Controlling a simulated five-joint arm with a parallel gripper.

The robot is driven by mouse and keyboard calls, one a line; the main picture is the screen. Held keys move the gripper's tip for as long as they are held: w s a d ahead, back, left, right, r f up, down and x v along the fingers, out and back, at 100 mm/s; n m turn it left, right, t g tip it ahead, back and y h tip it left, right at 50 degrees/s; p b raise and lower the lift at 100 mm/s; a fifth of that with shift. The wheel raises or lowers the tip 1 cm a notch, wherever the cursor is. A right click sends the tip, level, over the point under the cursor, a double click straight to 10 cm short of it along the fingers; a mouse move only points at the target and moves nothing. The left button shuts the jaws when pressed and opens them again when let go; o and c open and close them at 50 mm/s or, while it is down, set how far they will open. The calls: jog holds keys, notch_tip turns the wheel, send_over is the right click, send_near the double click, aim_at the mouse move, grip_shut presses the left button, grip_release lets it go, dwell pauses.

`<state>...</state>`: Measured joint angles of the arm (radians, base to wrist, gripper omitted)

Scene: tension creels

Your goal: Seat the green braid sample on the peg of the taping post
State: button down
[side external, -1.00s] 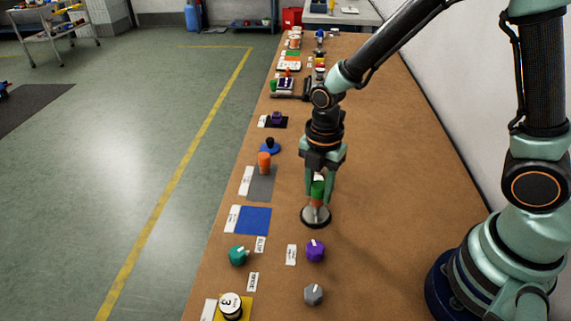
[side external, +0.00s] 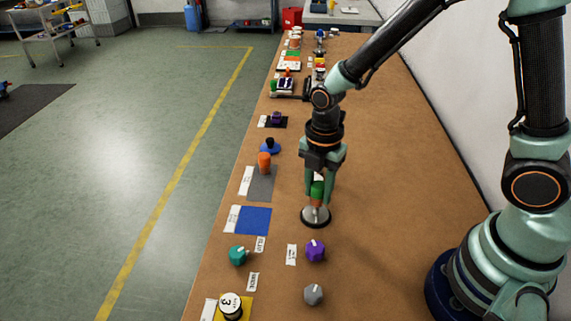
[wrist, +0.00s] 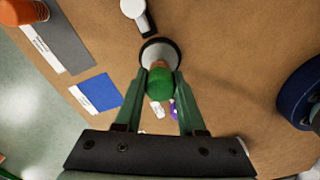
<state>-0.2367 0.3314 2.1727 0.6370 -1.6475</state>
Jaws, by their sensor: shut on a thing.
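The green braid sample (side external: 317,189) is a small upright cylinder, green above with an orange-brown part below. My gripper (side external: 318,194) points down and is shut on it. The sample also shows between my fingers in the wrist view (wrist: 160,84). The sample stands in line over the base. The peg is hidden, so I cannot tell how far the sample is on it.
A blue mat (side external: 253,221) and a grey mat with an orange cylinder (side external: 264,162) lie to the left. Teal (side external: 237,256), purple (side external: 315,250) and grey (side external: 313,294) knobs stand nearer the camera. The table right of my gripper is clear.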

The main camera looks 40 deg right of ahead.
jog(key=shift+f, duration=1.5)
jog(key=shift+c, duration=2.1)
grip_release()
notch_tip(320, 180, up, 12)
jog(key=s+d+r+m+t, duration=0.2)
jog(key=d+r+m, duration=0.2)
jog(key=m, duration=0.6)
jog(key=s+d+r+m+t, duration=0.3)
jog(key=r+m, duration=0.3)
jog(key=m, duration=0.5)
jog(key=shift+d+r+m+t, duration=0.15)
jog(key=shift+d+m+t, duration=0.15)
jog(key=shift+d, duration=0.25)
